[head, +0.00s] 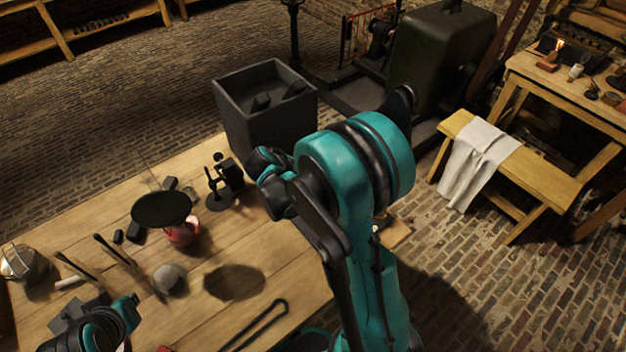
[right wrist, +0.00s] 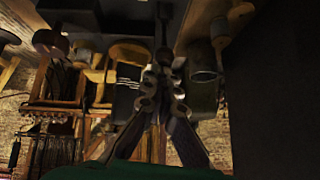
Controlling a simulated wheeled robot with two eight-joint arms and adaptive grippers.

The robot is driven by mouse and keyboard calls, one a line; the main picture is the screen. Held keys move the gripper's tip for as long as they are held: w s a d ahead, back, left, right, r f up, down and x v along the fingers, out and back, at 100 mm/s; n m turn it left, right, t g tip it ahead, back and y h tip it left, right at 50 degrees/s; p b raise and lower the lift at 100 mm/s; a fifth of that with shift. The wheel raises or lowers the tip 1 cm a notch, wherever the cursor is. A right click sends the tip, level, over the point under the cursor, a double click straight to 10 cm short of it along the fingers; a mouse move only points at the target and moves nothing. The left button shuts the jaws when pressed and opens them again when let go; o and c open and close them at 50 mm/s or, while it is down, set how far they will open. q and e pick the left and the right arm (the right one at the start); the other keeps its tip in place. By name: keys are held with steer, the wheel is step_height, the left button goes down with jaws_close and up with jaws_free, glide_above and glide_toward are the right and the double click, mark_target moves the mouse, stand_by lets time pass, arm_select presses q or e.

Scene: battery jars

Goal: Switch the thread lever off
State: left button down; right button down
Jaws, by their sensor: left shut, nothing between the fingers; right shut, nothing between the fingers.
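I cannot make out the thread lever for certain in either view. A small black device with upright parts (head: 222,183) stands at the far edge of the wooden table (head: 180,335) in the head view; whether it bears the lever is too small to tell. My left gripper (head: 92,325) is low at the left, over the table's near part; its fingertips are hard to make out, and it is shut and empty. My right gripper (right wrist: 162,62) shows in the right wrist view with its fingers together and nothing between them. Dark shapes lie beyond its tips.
A dark open bin (head: 265,105) stands beyond the table. A round black plate on a red base (head: 182,235), a grey ball (head: 170,278) and thin tools (head: 78,266) are on the table. A bench with a white cloth (head: 478,160) is at the right. Brick floor is open between.

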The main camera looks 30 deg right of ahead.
steer(key=shift+s+a+f, duration=0.1)
steer(key=shift+s+f, duration=0.1)
steer(key=shift+f, duration=0.25)
steer(key=d+r+p, duration=0.3)
steer(key=d, duration=0.1)
steer(key=w+d+r+p+v, duration=0.1)
steer(key=p+v, duration=0.1)
steer(key=v, duration=0.8)
steer(key=shift+s+d+r+p, duration=0.15)
steer(key=shift+s+r+p, duration=0.15)
steer(key=shift+r, duration=0.15)
